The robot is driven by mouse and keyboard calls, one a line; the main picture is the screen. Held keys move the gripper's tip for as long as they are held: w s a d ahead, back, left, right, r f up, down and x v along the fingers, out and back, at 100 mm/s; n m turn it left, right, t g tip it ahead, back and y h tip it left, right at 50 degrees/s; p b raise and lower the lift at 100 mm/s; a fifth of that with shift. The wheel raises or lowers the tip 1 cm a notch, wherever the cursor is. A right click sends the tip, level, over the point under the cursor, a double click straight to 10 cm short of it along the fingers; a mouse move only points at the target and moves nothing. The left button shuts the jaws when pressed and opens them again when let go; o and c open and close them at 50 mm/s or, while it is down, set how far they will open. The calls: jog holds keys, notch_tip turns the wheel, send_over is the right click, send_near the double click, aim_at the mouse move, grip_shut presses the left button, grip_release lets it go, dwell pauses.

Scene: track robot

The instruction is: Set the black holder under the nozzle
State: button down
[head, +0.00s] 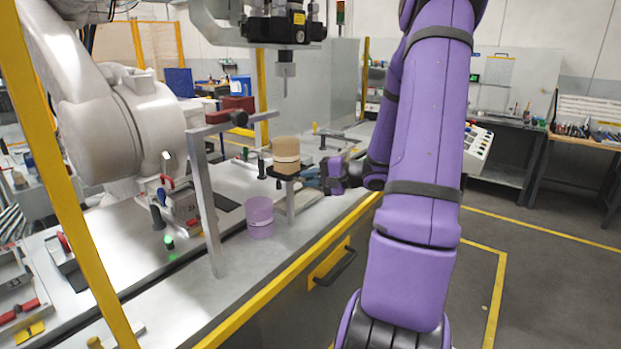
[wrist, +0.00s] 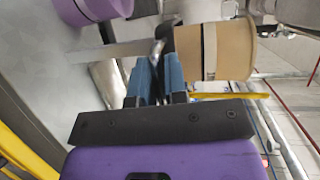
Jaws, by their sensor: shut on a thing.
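The black holder (head: 288,177) shows in the head view as a dark piece under a tan cylinder with a dark band (head: 286,153), at the top of a short metal post (head: 291,205). My gripper (head: 318,175), with blue fingers, reaches it from the right. In the wrist view the fingers (wrist: 156,72) are shut on the holder's dark end (wrist: 158,42), beside the tan cylinder (wrist: 216,50). The nozzle (head: 285,84) points straight down from a black head, above the tan cylinder with a clear gap. Most of the holder is hidden by the cylinder and fingers.
A purple cylinder (head: 259,217) stands on the grey bench, left of the post. A metal frame with a red block (head: 236,104) stands further left. A white robot arm (head: 115,115) is at the left. A yellow edge (head: 290,278) runs along the bench front.

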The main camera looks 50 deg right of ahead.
jog(key=shift+s+a+f, duration=0.15)
jog(key=shift+a+f, duration=0.1)
jog(key=shift+f, duration=0.05)
jog(key=c, duration=1.4)
grip_release()
jog(key=shift+o, duration=0.8)
jog(key=shift+r, duration=0.15)
jog(key=v, duration=1)
jog(key=shift+s+d, duration=0.25)
jog(key=shift+r, duration=0.1)
